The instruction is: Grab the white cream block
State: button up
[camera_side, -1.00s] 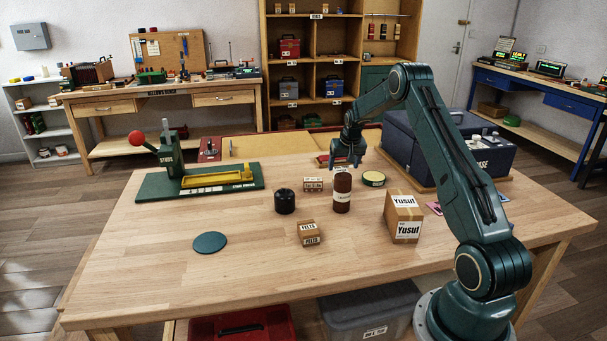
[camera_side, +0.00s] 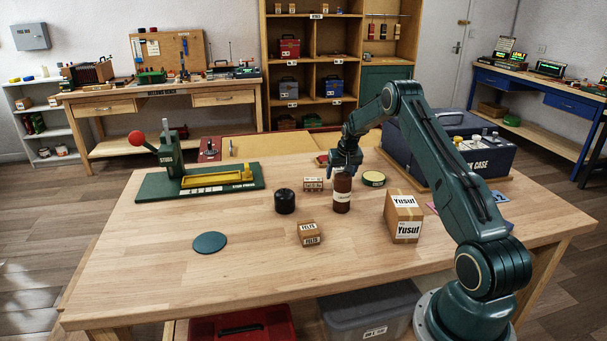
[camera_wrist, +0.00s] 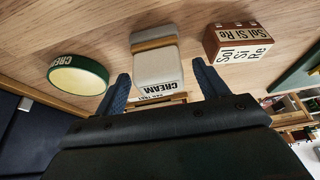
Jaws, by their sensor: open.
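The white cream block (camera_wrist: 157,60) is pale with a tan band and a label reading CREAM. In the wrist view it stands between the two fingers of my gripper (camera_wrist: 160,70), with visible gaps on both sides. My gripper is open and empty. In the side view my gripper (camera_side: 345,164) is low over the table, just behind a dark brown bottle (camera_side: 342,193). I cannot make out the block in that view; the bottle and my gripper cover that area.
A green tin with a cream top (camera_wrist: 78,78) is left of the block in the wrist view, and a Sol Si Re box (camera_wrist: 237,42) is right. In the side view, a Yusuf carton (camera_side: 404,216) and a dark blue case (camera_side: 450,150) stand right.

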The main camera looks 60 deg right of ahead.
aim_at(341, 171)
jog(key=c, duration=1.1)
jog(key=shift+r, duration=0.1)
notch_tip(341, 171, up, 20)
jog(key=shift+f, duration=0.1)
dwell(0.5)
